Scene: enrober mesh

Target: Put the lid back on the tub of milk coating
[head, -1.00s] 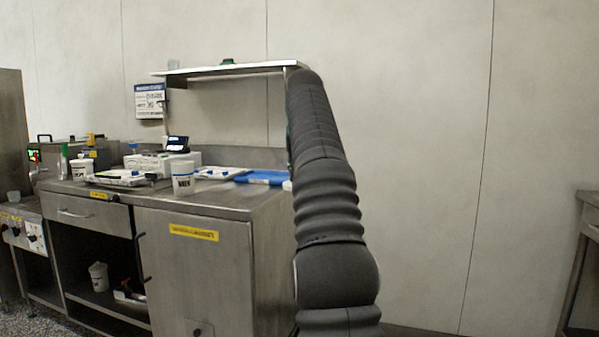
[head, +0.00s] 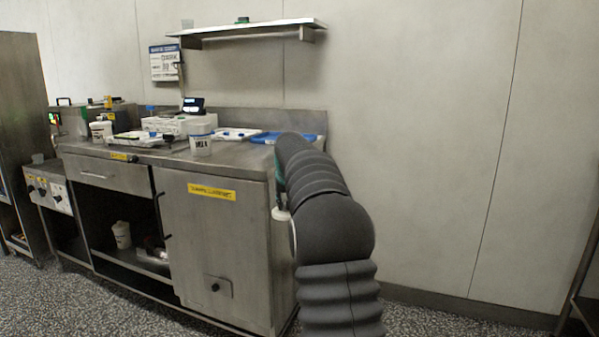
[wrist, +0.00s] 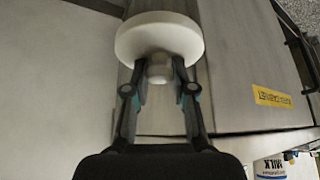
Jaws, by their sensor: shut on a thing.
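My gripper (wrist: 158,88) is shut on the small knob of a round white lid (wrist: 158,36), seen in the wrist view. In the head view a sliver of the lid (head: 281,214) shows left of my arm, beside the cabinet's right end and below counter height; the gripper itself is mostly hidden by my arm. The white tub with the dark milk label (head: 200,141) stands upright on the counter near its front edge, left of and apart from the lid. The tub also shows at the lower right of the wrist view (wrist: 284,168). I cannot see into its top.
The steel counter (head: 245,158) also holds a scale (head: 140,139), a blue tray (head: 272,137) and another white tub (head: 101,130). A wall shelf (head: 250,29) hangs above. A third tub (head: 122,234) sits in the open lower bay. Floor right of the cabinet is free.

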